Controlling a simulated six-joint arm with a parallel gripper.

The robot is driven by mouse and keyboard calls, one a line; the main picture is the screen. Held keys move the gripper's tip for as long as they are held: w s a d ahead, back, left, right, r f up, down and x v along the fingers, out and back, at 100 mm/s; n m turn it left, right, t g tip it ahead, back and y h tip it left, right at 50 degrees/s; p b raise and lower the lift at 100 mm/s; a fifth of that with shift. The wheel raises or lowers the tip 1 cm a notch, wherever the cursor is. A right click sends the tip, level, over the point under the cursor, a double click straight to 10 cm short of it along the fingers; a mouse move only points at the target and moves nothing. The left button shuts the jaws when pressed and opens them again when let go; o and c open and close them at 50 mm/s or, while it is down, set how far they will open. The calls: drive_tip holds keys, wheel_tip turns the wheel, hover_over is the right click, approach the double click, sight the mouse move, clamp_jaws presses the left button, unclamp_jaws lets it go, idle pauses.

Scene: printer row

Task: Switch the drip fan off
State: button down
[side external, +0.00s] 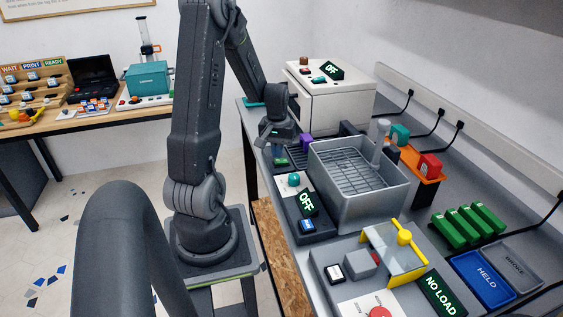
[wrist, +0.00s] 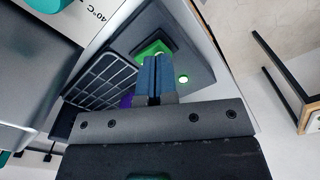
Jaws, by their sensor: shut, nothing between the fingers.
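The drip fan is a dark flat unit with a black grille (wrist: 103,78). A green switch (wrist: 150,50) sits on its dark plate, and a small round lamp (wrist: 183,79) beside it glows pale green. My gripper (wrist: 156,58) is shut and empty, its fingertips at the edge of the green switch in the wrist view and hiding part of it. I cannot tell whether they touch it. In the side external view my gripper (side external: 280,161) points down over the unit, low beside the grille (side external: 298,153).
A purple piece (side external: 306,142) stands at the grille's far side. A grey basin (side external: 345,202) with a rack is to the right. A box with a teal knob (side external: 294,180) and an OFF display (side external: 306,203) lies nearer. A white machine (side external: 335,105) stands behind.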

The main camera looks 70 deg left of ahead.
drive_tip(key=shift+f, duration=0.75)
idle(0.3)
drive_tip(key=shift+r, duration=3.5)
